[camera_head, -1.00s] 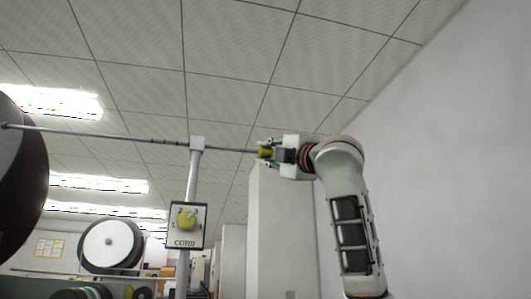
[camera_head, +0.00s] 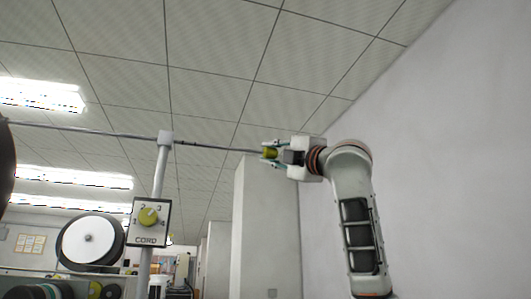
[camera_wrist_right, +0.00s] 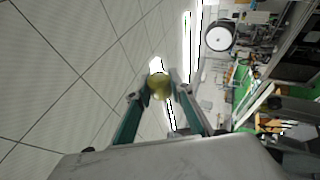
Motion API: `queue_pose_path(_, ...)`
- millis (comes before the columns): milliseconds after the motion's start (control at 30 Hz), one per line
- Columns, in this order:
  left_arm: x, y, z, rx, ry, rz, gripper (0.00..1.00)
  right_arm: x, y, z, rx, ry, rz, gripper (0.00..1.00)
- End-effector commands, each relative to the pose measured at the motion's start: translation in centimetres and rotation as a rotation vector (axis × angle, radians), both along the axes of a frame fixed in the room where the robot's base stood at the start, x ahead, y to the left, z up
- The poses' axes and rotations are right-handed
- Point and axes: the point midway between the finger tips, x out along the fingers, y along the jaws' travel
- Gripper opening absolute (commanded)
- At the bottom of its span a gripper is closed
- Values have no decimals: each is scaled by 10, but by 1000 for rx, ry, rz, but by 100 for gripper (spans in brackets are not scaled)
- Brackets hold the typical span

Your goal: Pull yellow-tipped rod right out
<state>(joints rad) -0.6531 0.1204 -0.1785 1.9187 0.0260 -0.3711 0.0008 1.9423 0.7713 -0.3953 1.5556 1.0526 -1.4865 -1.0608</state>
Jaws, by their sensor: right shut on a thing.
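The thin grey rod (camera_head: 225,148) runs nearly level across the head view and passes through a white block (camera_head: 165,138) on top of a pale post. Its yellow tip (camera_head: 270,153) is at the right end. My right gripper (camera_head: 267,152) is shut on this tip, right of the post. In the right wrist view the round yellow tip (camera_wrist_right: 159,86) sits between the two fingers of the gripper (camera_wrist_right: 158,89). Dark marks on the rod show just right of the block. The rod's left end is not clearly seen. My left gripper is not in view.
A sign marked CORD (camera_head: 148,222) with a yellow dial is on the post. A large dark round thing (camera_head: 6,170) is cut off at the left edge. A white-faced reel (camera_head: 90,243) stands at lower left. A pale pillar (camera_head: 265,230) and wall (camera_head: 450,170) stand at right.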

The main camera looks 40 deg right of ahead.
Motion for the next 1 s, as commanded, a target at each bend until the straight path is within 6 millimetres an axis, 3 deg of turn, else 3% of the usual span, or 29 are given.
queue_pose_path(33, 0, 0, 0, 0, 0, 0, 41, -1, -3, 0, 2, -1, -4, 0)
queue_pose_path(67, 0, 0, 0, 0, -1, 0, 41, -1, -3, 0, 2, -1, -4, 26)
queue_pose_path(100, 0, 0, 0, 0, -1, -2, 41, -1, -3, 1, 2, -1, -4, 36)
queue_pose_path(133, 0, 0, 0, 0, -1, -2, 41, -1, -2, 0, 2, -1, -4, 39)
queue_pose_path(567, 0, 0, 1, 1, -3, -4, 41, -7, -1, -2, 1, -3, -2, 39)
queue_pose_path(1000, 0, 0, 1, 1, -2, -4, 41, -81, 5, -36, 0, -3, -7, 39)
